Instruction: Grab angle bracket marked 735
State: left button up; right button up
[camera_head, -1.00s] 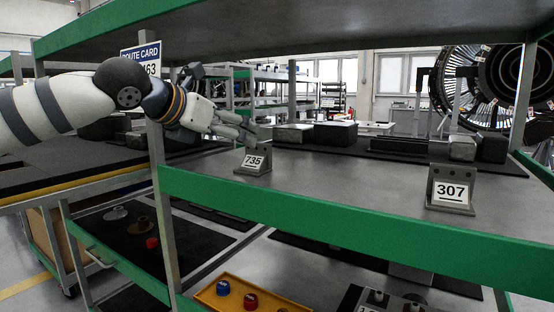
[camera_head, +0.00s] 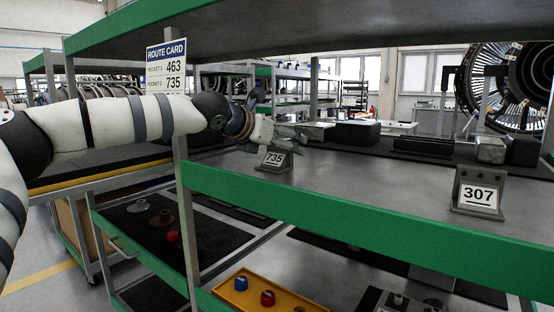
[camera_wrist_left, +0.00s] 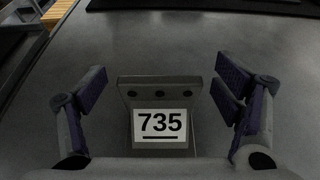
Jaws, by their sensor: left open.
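The angle bracket marked 735 (camera_head: 274,158) is grey with a white label and stands upright on the shelf near its left end. My left gripper (camera_head: 292,137) is at the bracket, just above and behind it in the head view. In the left wrist view the bracket (camera_wrist_left: 160,93) stands between the two spread fingers of the left gripper (camera_wrist_left: 163,92), with a gap on each side. The left gripper is open and holds nothing. My right gripper is not in view.
A second angle bracket, marked 307 (camera_head: 479,192), stands at the right on the same shelf (camera_head: 370,185). Dark blocks (camera_head: 357,133) lie farther back. A green upper shelf edge (camera_head: 125,25) hangs above, and a post (camera_head: 183,200) stands left. A route card (camera_head: 166,67) lists 463 and 735.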

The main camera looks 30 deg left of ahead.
pick_arm(q)
jog(key=c, duration=1.3)
jog(key=shift+c, duration=0.5)
jog(key=shift+r, duration=0.1)
